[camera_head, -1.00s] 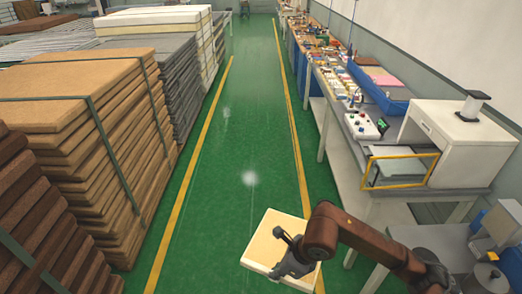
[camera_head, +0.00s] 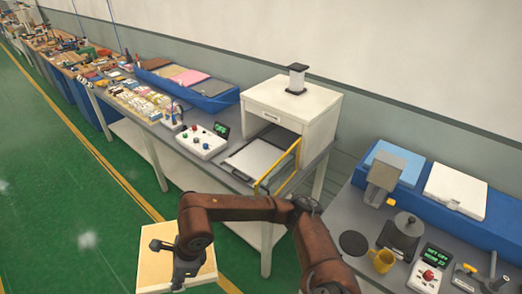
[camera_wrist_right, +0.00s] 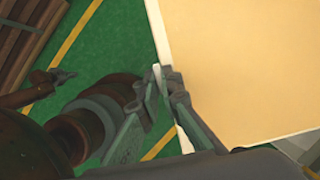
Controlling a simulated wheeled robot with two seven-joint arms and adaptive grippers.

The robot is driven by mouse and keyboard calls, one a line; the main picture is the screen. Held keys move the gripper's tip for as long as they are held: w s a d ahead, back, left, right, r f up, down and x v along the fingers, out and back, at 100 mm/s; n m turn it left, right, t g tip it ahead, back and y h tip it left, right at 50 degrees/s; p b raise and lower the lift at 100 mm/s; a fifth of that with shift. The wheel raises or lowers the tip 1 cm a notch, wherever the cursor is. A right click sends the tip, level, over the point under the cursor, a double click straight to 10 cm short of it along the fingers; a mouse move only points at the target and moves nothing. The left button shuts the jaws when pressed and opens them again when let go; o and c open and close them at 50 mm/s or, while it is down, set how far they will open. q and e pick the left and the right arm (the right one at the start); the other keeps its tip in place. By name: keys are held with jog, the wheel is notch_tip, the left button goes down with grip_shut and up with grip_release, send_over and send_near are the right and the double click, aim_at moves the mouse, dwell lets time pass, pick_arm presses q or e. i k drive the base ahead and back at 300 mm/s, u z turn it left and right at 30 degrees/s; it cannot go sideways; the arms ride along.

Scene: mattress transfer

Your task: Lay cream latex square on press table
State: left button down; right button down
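The cream latex square (camera_head: 152,268) is a thick pale slab with light edges, at the lower left in the head view, above the green floor. My right gripper (camera_head: 180,262) is shut on its edge. In the right wrist view, the fingers (camera_wrist_right: 165,85) pinch the edge of the square (camera_wrist_right: 250,70). The press table (camera_head: 262,232) stands to the right of the square and apart from it. On it is a white press (camera_head: 310,118) with an open front and a flat grey plate (camera_head: 255,157). My left gripper (camera_wrist_right: 62,76) shows small in the wrist view; its opening is unclear.
A yellow guard frame (camera_head: 278,168) stands at the press front. A button box (camera_head: 200,142) is left of the plate. A blue tray (camera_head: 190,88) with coloured sheets lies behind it. At the right, another table holds a yellow mug (camera_head: 382,261) and a scale-like display box (camera_head: 432,270).

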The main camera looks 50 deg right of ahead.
aim_at(261, 158)
jog(key=z, duration=0.65)
jog(key=i, duration=1.7)
jog(key=z, duration=1)
jog(key=i, duration=0.55)
jog(key=z, duration=0.15)
